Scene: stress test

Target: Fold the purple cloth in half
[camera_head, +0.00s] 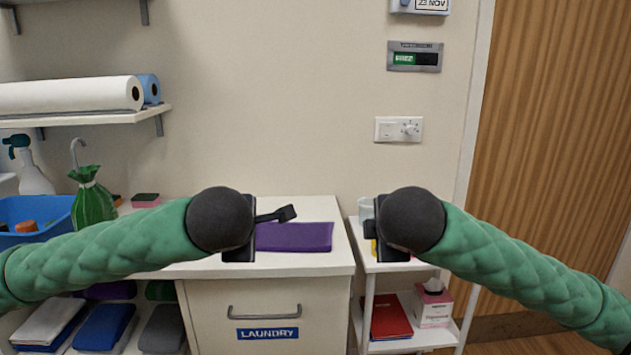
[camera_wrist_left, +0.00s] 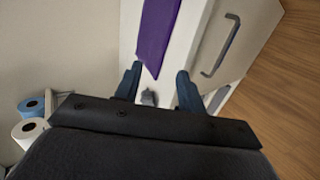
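The purple cloth (camera_head: 295,237) lies flat on the white top of the laundry cabinet (camera_head: 318,208); its left end is hidden behind my left gripper (camera_head: 268,225). In the left wrist view the cloth (camera_wrist_left: 159,35) is a long strip beyond the fingertips. My left gripper (camera_wrist_left: 157,82) is open, with its two fingers apart and nothing seen held between them. I cannot tell its height above the cloth. My right gripper (camera_head: 385,240) is to the right of the cloth, in front of the white shelf unit; its fingers are mostly hidden behind its wrist.
A blue bin (camera_head: 50,212), a green bag (camera_head: 93,203) and a sponge (camera_head: 146,199) stand at the left. A wall shelf (camera_head: 90,118) holds rolls. The cabinet's drawer handle (camera_head: 265,311) faces me. The white shelf unit (camera_head: 362,262) stands right of the cabinet.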

